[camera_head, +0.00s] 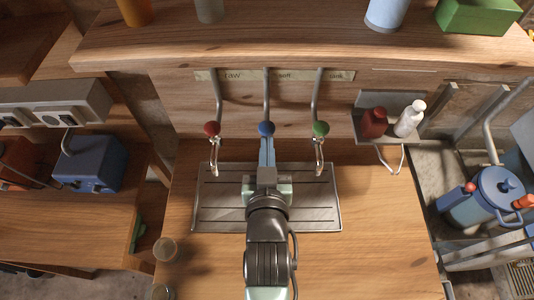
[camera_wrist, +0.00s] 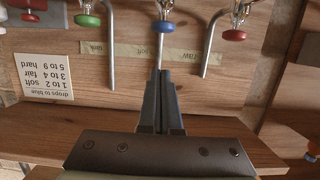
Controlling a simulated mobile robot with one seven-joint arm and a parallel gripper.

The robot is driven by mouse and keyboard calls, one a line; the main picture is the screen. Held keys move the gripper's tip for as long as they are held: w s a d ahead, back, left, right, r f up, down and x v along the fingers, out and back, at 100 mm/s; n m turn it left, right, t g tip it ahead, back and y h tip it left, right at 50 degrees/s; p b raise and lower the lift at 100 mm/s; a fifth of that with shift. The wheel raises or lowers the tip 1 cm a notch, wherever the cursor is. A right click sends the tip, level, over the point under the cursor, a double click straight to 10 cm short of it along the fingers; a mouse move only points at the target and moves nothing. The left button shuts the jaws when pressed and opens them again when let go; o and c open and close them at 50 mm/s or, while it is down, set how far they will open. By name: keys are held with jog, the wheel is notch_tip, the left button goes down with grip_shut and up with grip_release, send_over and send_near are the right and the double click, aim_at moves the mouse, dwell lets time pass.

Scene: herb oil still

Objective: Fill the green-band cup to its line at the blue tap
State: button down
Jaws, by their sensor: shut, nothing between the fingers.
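The blue tap's round knob (camera_head: 266,128) is the middle of three on the wooden back panel. My gripper (camera_head: 266,145) is shut and empty, its fingers just below the knob in the head view. In the wrist view the picture is upside down; the shut fingers (camera_wrist: 161,75) point towards the blue knob (camera_wrist: 162,27), and I cannot tell whether they touch it. The blue spout is hidden behind my gripper in the head view. Two small cups, one whole (camera_head: 165,249) and one cut by the bottom edge (camera_head: 163,292), stand at left; I cannot make out a green band on either.
A red-knobbed tap (camera_head: 212,128) and a green-knobbed tap (camera_head: 320,128) flank the blue one. A slatted drip tray (camera_head: 215,205) lies below, with no cup visible on it. Red (camera_head: 374,123) and white bottles (camera_head: 410,118) stand at right. The table's right front is clear.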

jog(key=shift+v, duration=0.9)
jog(key=shift+r, duration=0.1)
dwell(0.4)
